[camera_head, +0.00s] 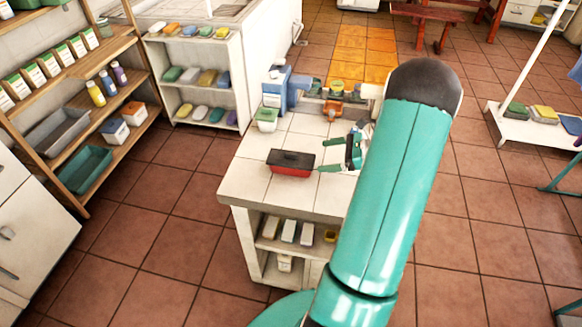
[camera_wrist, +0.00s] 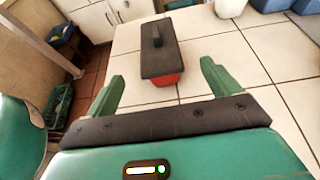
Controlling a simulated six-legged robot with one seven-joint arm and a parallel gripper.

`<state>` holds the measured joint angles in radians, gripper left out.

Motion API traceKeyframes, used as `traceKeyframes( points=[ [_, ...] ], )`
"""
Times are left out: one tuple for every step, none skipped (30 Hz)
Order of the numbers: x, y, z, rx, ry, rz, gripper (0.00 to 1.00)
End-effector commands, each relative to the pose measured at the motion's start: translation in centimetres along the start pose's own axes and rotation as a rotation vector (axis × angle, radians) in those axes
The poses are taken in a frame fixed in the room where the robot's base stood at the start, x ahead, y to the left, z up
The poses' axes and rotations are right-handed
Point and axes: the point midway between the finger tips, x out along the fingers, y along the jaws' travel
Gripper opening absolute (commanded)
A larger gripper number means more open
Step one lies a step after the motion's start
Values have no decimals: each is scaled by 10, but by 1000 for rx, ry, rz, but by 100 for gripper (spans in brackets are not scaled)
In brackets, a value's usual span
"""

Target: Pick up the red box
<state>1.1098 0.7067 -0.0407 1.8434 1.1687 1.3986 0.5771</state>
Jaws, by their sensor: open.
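The red box (camera_head: 290,170) has a dark lid and sits on the white tiled top of the washbasin counter, near its front left part in the head view. In the wrist view the red box (camera_wrist: 166,77) shows its dark lid with a raised handle and a red front end. My gripper (camera_head: 330,155) is just right of the box in the head view, its fingers pointing towards it. In the wrist view my gripper (camera_wrist: 162,84) has its two green fingers wide apart, one to each side of the box's near end. Nothing is between the fingertips except the box's near end, apparently untouched.
A white-and-green container (camera_head: 267,120) and a blue item (camera_head: 285,90) stand behind the box on the counter (camera_head: 245,185). The counter's front and left edges are close to the box. Shelves with bottles and bins stand at the left. Tiled floor around the counter is clear.

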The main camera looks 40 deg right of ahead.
Motion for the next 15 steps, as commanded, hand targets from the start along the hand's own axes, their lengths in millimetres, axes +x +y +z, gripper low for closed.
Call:
traceKeyframes(
  points=[
    [11,0,0,1,-2,3,89],
    [17,0,0,1,-1,3,89],
    [25,1,-1,0,0,4,89],
    [30,1,-1,0,0,4,89],
    [35,0,-1,0,0,3,89],
    [40,0,-1,-1,0,3,89],
    [44,0,-1,-2,0,3,89],
    [47,0,-1,-2,0,3,89],
    [50,0,-1,-2,1,3,89],
    [52,0,-1,-2,1,2,89],
    [53,0,-1,-2,1,2,89],
    [55,0,-2,-2,1,2,89],
    [57,1,-2,-1,1,2,89],
    [59,1,-2,-1,1,2,89],
    [64,1,-4,0,0,3,89]
  ],
)
